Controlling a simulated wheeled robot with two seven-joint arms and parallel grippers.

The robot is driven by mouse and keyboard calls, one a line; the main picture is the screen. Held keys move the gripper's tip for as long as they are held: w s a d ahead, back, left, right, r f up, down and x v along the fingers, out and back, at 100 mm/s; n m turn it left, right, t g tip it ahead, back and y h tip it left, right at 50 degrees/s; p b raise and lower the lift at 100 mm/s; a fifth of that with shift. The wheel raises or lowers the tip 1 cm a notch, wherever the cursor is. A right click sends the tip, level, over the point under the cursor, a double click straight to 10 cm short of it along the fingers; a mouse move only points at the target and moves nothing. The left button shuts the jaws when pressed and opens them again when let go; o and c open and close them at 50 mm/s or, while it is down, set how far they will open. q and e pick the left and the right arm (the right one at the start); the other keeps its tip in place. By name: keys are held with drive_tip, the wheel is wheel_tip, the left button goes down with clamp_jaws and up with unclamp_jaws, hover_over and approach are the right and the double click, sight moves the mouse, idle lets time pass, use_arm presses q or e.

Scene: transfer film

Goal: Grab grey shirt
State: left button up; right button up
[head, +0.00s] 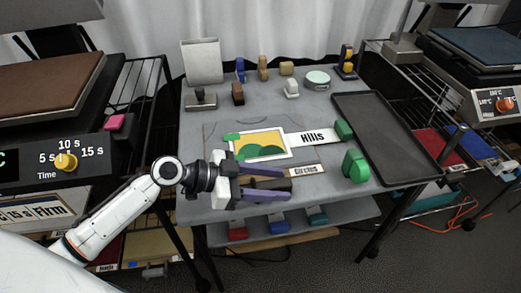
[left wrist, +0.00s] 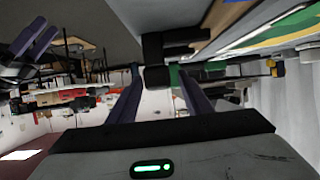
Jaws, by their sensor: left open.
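A grey shirt (head: 217,131) appears to lie flat on the grey table, its collar and outline faint against the similar grey. A yellow and green picture sheet (head: 262,140) lies on it. My left gripper (head: 286,184) is open over the table's front edge, with two purple fingers pointing right, below the picture in the head view. The fingers also show in the left wrist view (left wrist: 160,82). A dark block (head: 277,184) shows between them; I cannot tell whether they touch it. My right gripper is not in view.
Strips marked "Hills" (head: 313,137) and "Circles" (head: 305,171) lie beside the picture. Green blocks (head: 355,166) stand to the right, near a black tray (head: 385,130). Several small tools line the back. Heat presses flank the table, the left with a yellow knob (head: 66,161).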

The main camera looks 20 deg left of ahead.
use_arm(q)
clamp_jaws()
drive_tip(key=shift+r, duration=0.1)
drive_tip(key=shift+r, duration=0.1)
